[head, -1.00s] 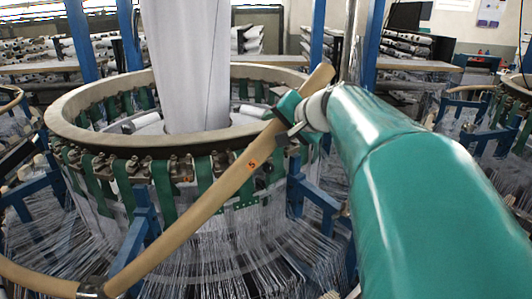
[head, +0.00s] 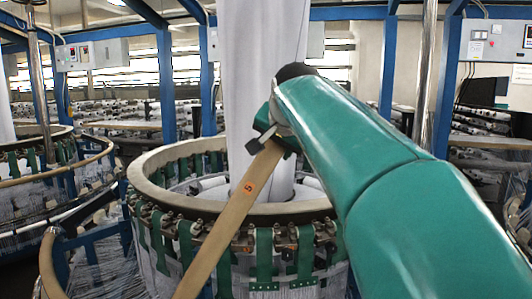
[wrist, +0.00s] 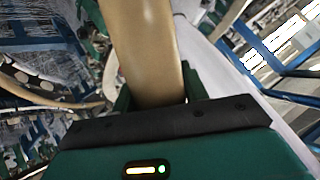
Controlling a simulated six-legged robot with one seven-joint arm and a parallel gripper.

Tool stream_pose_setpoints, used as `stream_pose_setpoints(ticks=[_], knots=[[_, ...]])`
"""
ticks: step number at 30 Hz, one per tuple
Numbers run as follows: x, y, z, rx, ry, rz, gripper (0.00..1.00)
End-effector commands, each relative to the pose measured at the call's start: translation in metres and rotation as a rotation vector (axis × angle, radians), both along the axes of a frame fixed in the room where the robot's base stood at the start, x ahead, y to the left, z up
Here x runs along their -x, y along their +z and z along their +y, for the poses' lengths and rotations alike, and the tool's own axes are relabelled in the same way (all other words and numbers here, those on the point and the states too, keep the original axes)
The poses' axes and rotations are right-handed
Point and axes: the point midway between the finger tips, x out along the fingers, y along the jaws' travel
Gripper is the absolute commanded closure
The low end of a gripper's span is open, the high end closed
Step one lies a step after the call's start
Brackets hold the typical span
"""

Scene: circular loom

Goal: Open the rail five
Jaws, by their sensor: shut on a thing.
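The rail marked with an orange 5 (head: 226,222) is a tan, flat bar. In the head view it slopes from the bottom edge up to my gripper (head: 266,138), in front of the loom's ring. My gripper is shut on the rail near its upper end; my green arm hides part of that end. In the wrist view the rail (wrist: 146,50) runs up from between the green fingers (wrist: 156,98). The rail's lower end is out of the head view.
The circular loom's tan ring (head: 160,203) stands behind the rail, with white fabric (head: 262,80) rising from its middle. Another tan rail (head: 48,262) is at the lower left. A second loom (head: 30,165) stands at the far left. Blue posts (head: 168,85) rise behind.

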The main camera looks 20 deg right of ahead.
Motion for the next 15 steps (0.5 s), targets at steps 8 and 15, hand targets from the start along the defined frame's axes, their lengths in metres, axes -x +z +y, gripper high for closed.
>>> stream_pose_setpoints(ticks=[8,15], knots=[[-0.0010,-0.0026,0.0009,-0.001,0.001,0.009,0.97],[-0.0011,-0.0025,0.0010,-0.001,0.001,0.008,0.35]])
